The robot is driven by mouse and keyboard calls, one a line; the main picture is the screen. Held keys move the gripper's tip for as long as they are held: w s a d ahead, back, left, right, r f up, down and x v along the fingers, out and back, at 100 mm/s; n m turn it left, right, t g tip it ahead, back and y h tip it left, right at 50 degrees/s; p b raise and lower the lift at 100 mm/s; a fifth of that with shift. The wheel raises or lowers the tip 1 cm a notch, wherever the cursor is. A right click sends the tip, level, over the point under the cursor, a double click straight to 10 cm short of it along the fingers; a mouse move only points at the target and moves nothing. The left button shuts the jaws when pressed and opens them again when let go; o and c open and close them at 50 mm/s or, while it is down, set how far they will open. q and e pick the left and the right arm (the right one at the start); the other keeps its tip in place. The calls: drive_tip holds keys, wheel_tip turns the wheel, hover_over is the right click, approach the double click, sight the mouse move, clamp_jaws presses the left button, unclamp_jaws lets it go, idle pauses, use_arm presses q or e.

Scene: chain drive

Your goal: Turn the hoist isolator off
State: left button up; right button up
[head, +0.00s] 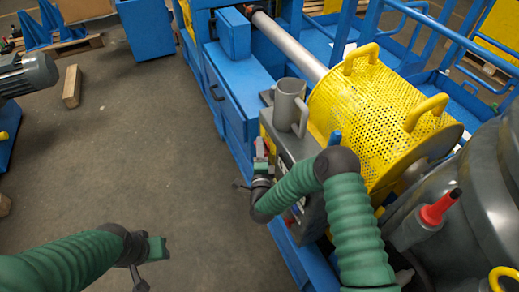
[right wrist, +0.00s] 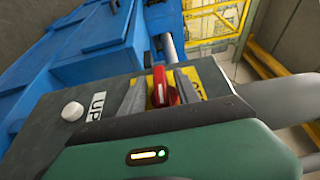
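The hoist isolator is a red rotary handle (right wrist: 161,86) on a yellow plate (right wrist: 205,82) with partly hidden lettering, set on a grey control box (right wrist: 85,138). In the head view the grey box (head: 290,148) stands beside the yellow guard, and the red handle is hard to make out there. My right gripper (head: 262,158) is at the box's left side. In the right wrist view its two grey fingers (right wrist: 160,92) stand on either side of the red handle, apparently open around it; contact is unclear. My left gripper (head: 150,255) hangs over bare floor, its fingers unclear.
A white button (right wrist: 72,111) and an "UP" label (right wrist: 98,103) are on the box near the handle. A perforated yellow guard (head: 375,110), a grey mug-like part (head: 289,102) and blue framework (head: 235,85) surround the box. The floor (head: 130,165) to the left is mostly clear.

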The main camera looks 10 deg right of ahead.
drive_tip(key=shift+d, duration=0.35)
drive_tip(key=shift+c, duration=0.5)
drive_tip(key=shift+a, duration=0.3)
clamp_jaws()
use_arm(q)
drive_tip(key=shift+d, duration=0.15)
drive_tip(key=shift+r, duration=0.1)
use_arm(e)
drive_tip(key=shift+d, duration=0.1)
